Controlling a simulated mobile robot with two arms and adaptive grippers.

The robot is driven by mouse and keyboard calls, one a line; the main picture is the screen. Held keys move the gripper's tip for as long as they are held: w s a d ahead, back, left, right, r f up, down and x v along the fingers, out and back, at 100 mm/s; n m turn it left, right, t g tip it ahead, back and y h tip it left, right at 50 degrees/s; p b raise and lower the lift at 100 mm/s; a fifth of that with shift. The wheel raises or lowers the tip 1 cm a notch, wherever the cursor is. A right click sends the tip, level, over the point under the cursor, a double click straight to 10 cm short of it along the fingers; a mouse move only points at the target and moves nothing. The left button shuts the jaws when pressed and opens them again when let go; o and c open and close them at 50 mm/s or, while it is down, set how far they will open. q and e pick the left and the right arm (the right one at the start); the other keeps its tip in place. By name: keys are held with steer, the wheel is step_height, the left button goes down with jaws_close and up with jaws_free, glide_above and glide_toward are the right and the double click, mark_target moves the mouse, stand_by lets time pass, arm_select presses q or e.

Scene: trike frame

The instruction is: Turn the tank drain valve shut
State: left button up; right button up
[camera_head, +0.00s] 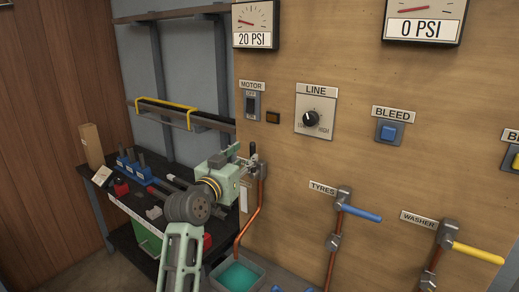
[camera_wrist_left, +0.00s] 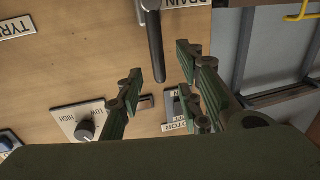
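The drain valve (camera_head: 253,153) is on the left edge of the wooden panel, above a copper pipe. Its dark lever (camera_wrist_left: 155,45) shows in the left wrist view beside a partly cut-off DRAIN label (camera_wrist_left: 185,4); the lever runs down the picture from its pivot at the top edge. My left gripper (camera_head: 240,161) is at the valve in the head view and hides part of it. In the left wrist view its fingers (camera_wrist_left: 161,72) are open, one on each side of the lever's free end, with visible gaps. My right gripper is not in view.
A basin of teal liquid (camera_head: 238,276) stands under the copper pipe (camera_head: 257,217). The TYRES valve (camera_head: 358,211) and WASHER valve (camera_head: 470,246) stick out to the right. A motor switch (camera_head: 252,104) and line knob (camera_head: 310,118) are above. A cluttered dark bench (camera_head: 125,206) stands left.

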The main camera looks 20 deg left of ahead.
mark_target(251, 153)
arm_select(q)
steer(key=w, duration=0.2)
steer(key=w+d+p, duration=0.1)
steer(key=w, duration=0.2)
steer(key=shift+w+p, duration=0.3)
steer(key=shift+w, duration=0.15)
steer(key=shift+f, duration=0.1)
jaws_close()
